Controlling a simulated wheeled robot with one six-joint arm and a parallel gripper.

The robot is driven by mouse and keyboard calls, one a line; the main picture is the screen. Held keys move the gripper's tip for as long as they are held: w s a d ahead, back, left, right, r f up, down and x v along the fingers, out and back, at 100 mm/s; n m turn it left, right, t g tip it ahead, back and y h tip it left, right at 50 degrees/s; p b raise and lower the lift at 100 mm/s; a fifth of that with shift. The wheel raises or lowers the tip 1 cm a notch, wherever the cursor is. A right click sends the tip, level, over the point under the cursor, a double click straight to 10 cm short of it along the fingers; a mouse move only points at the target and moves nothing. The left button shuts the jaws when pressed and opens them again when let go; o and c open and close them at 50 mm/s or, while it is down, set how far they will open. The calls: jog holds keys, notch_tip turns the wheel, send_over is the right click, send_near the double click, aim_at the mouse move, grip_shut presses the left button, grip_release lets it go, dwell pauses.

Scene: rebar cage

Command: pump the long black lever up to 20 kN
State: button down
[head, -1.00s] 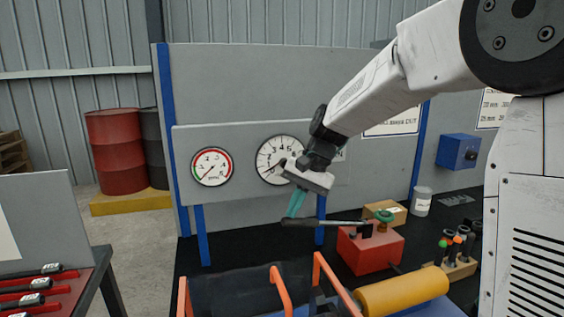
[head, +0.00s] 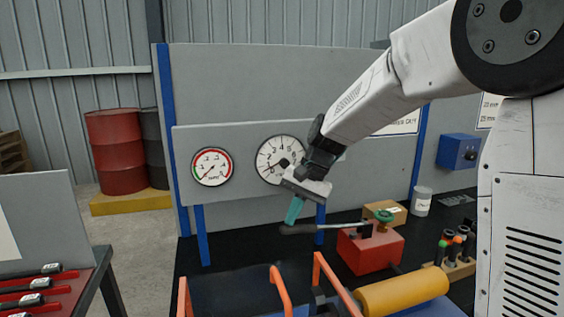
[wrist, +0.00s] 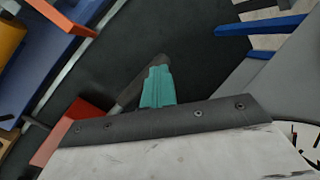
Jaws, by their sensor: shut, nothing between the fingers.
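The long black lever (head: 308,229) reaches left from the red pump block (head: 370,249), nearly level in the head view. In the wrist view its dark grip (wrist: 151,70) shows just beyond my fingers. My gripper (head: 292,219) points down, its teal fingers shut with their tips at or just above the lever's grip end; nothing shows between them. I cannot tell whether they touch it. The fingers also show in the wrist view (wrist: 158,84). The larger white dial (head: 281,158) is partly covered by my wrist. The smaller dial (head: 212,167) has its needle toward the lower left.
A yellow cylinder (head: 402,293) and orange frame bars (head: 281,291) stand in front. A cardboard box (head: 385,211) and white jar (head: 421,201) are behind. The gauge panel (head: 240,205) is close behind my gripper.

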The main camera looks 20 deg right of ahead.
jog(key=shift+f, duration=0.45)
jog(key=shift+a+f, duration=0.1)
jog(key=shift+f, duration=0.5)
jog(key=shift+f, duration=0.4)
jog(key=a+v, duration=0.1)
jog(key=v, duration=0.9)
jog(key=shift+a+r, duration=0.2)
jog(key=shift+r, duration=0.4)
jog(key=shift+s, duration=0.1)
